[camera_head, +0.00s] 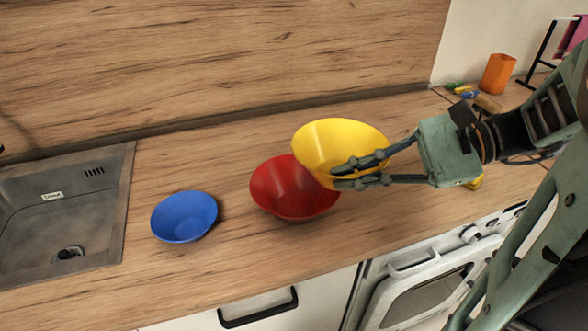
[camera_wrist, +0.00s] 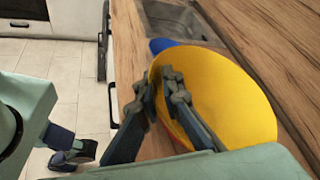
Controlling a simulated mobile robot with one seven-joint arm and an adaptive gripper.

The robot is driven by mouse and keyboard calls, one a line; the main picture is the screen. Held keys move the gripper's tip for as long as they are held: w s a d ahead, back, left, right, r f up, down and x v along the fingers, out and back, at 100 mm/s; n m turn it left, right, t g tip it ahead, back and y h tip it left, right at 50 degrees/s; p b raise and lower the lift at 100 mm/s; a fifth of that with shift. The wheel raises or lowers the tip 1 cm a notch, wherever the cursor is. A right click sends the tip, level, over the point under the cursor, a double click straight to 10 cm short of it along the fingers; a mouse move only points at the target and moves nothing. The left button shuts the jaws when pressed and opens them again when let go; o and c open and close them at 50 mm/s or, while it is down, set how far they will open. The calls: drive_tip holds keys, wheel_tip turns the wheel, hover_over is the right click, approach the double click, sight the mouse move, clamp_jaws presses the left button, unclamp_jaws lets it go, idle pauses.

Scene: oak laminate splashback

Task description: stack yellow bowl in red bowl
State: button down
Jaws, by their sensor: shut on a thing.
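The yellow bowl (camera_head: 338,140) is held by my gripper (camera_head: 338,176), whose fingers are shut on its right side wall. The bowl is tilted and stands above and a little right of the red bowl, hiding part of it. The red bowl (camera_head: 287,195) sits upright on the counter. In the wrist view the yellow bowl (camera_wrist: 235,95) fills the right half, with my gripper (camera_wrist: 158,85) at its left rim. Only a sliver of the red bowl shows there, below the yellow one. I cannot tell whether the two bowls touch.
A blue bowl (camera_head: 184,216) sits on the wooden counter (camera_head: 225,165) left of the red bowl. A sink (camera_head: 65,215) lies at the far left. An orange cup (camera_head: 497,74) and small items stand at the back right. The counter's front edge is close, above a drawer and an oven.

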sight(324, 179)
drive_tip(key=w+a+f, duration=0.2)
drive_tip(key=a, duration=0.1)
drive_tip(key=shift+w+a, duration=0.2)
drive_tip(key=shift+w, duration=0.2)
drive_tip(key=w+a+f, duration=0.2)
drive_tip(key=f, duration=0.1)
drive_tip(key=w+a+f+b, duration=0.1)
drive_tip(key=f, duration=0.1)
drive_tip(key=shift+a+f, duration=0.2)
drive_tip(key=shift+a, duration=0.1)
drive_tip(key=shift+w+a+f+b, duration=0.1)
drive_tip(key=shift+f+b, duration=0.1)
drive_tip(key=shift+f, duration=0.7)
drive_tip(key=shift+w+a+f+b, duration=0.1)
drive_tip(key=shift+f+b, duration=0.05)
drive_tip(key=shift+f, duration=0.75)
drive_tip(key=shift+f, duration=0.1)
drive_tip(key=shift+f+b, duration=0.4)
drive_tip(key=shift+f, duration=0.1)
drive_tip(key=c, duration=2.4)
unclamp_jaws()
